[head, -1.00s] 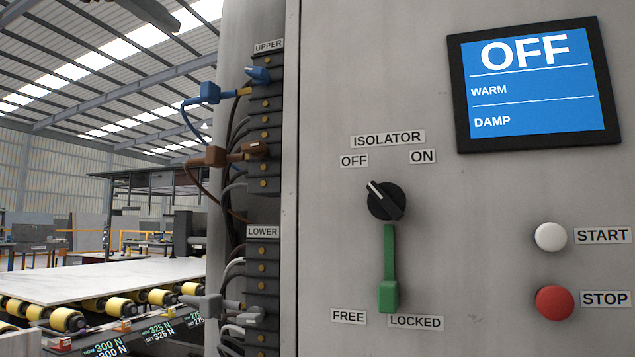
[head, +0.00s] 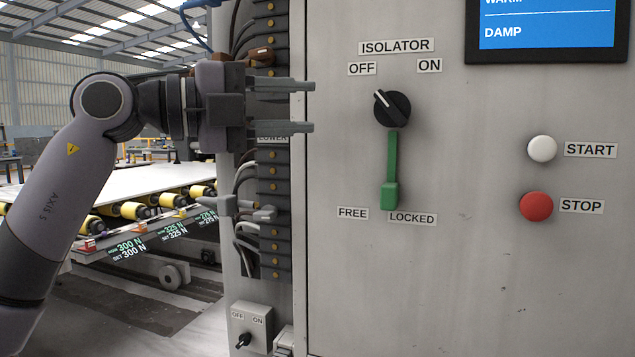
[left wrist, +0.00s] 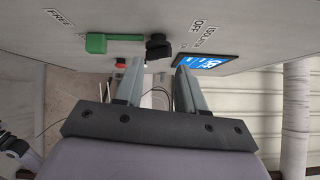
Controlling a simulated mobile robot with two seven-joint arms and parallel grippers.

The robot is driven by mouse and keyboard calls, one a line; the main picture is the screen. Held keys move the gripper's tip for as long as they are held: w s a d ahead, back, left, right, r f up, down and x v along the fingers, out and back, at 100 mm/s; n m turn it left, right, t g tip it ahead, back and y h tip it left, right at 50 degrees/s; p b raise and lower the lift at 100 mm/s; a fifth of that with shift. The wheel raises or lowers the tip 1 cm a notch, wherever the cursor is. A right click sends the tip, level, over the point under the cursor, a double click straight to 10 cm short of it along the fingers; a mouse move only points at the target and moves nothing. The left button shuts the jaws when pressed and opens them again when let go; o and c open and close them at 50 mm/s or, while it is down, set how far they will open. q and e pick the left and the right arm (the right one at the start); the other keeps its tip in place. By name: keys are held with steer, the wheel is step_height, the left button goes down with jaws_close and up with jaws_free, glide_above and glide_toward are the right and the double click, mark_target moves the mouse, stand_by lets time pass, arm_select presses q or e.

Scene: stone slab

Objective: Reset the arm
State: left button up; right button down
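My left gripper (head: 312,106) comes in from the left in the head view, in front of the terminal column and near the cabinet's edge. Its two fingers are apart with nothing between them. In the left wrist view the fingers (left wrist: 157,84) are also apart and empty. The black isolator knob (head: 391,108) points up-left toward OFF. The green lever (head: 391,170) hangs straight down, its end near the LOCKED label. The knob (left wrist: 158,46) and lever (left wrist: 113,41) also show beyond the fingers in the wrist view. My right gripper is not in view.
The cabinet carries a white START button (head: 542,148), a red STOP button (head: 536,207) and a blue screen (head: 546,22). Terminal blocks with plugs and cables (head: 267,216) run beside it. A small switch box (head: 250,325) sits low. A slab (head: 150,184) lies on rollers at left.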

arm_select(q)
steer(key=a+f+n+t+y+p, duration=0.2)
steer(key=a+f+n+t+y, duration=0.15)
steer(key=f+n, duration=0.65)
steer(key=a+f+n+t+y+p, duration=0.15)
steer(key=a+f+n+t, duration=0.35)
steer(key=f, duration=0.8)
steer(key=a+f+n+t+y+p, duration=0.25)
steer(key=f+n+t, duration=0.25)
steer(key=f+n, duration=0.55)
steer(key=s+a+f+n+g+y, duration=0.1)
steer(key=s+a+f+g+y, duration=0.1)
steer(key=s+f, duration=0.5)
steer(key=s+a+f+n+g+y+p, duration=0.1)
steer(key=s+a+f+n+g+y, duration=0.1)
steer(key=s+f, duration=0.6)
steer(key=s+a+f+n+g+y, duration=0.2)
steer(key=s+f+g, duration=0.3)
steer(key=f, duration=0.7)
steer(key=s+y, duration=0.1)
steer(key=s, duration=0.1)
steer(key=shift+s+g+p, duration=0.3)
steer(key=shift+g+p, duration=0.05)
